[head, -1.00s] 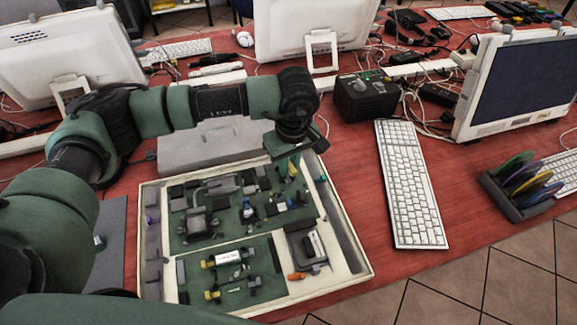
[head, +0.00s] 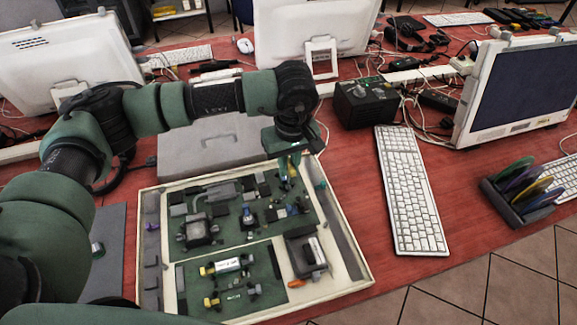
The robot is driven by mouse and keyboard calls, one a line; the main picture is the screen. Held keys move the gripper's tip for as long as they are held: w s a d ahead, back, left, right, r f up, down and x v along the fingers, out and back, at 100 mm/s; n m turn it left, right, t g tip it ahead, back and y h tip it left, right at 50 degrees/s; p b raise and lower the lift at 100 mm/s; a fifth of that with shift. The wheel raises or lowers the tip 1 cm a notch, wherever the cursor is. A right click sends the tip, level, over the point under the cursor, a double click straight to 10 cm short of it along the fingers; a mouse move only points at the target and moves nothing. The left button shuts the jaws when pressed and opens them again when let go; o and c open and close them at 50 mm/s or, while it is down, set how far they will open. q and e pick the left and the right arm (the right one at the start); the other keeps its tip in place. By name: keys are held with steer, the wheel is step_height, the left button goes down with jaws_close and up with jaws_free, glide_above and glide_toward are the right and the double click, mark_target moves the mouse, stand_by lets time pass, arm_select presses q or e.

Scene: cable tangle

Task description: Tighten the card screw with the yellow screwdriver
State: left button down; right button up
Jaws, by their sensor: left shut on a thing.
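The cream tray (head: 338,284) lies on the red table with an upper green card (head: 225,228) and a lower green card (head: 265,285). My left gripper (head: 287,172) points down over the upper card's right end. The card screw is too small to make out. My right gripper is not in view.
A grey case (head: 205,145) lies behind the tray, under my left arm. A black box (head: 366,105) and a white keyboard (head: 411,190) stand to the right. A disc rack (head: 517,195) is at the far right. Red table between tray and keyboard is clear.

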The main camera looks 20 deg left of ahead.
arm_select(q)
steer(key=shift+r+p, duration=0.85)
steer(key=shift+r, duration=1.45)
steer(key=shift+a, duration=0.1)
